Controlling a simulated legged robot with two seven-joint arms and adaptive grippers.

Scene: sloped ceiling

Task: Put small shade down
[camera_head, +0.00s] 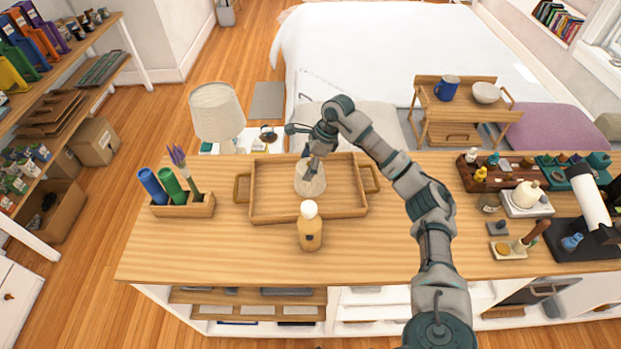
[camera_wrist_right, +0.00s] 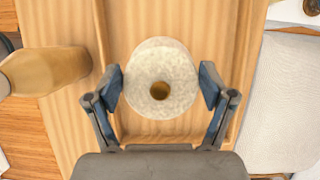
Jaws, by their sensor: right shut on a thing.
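The small shade (camera_head: 310,184) is a pale, speckled, rounded piece within the outline of the wooden tray (camera_head: 270,214). In the right wrist view the small shade (camera_wrist_right: 160,62) shows a dark round hole in its near end. My right gripper (camera_head: 311,163) comes down from above and is shut on the shade, with one finger on each side in the wrist view (camera_wrist_right: 162,88). I cannot tell whether the shade touches the tray floor. My left gripper is not in view.
A tan bottle with a white cap (camera_head: 309,232) stands just in front of the tray. A wooden holder (camera_head: 184,208) with blue and green rolls is to the left. A lamp (camera_head: 217,112) stands behind. The counter's front left (camera_head: 220,250) is clear; several small items crowd its right end.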

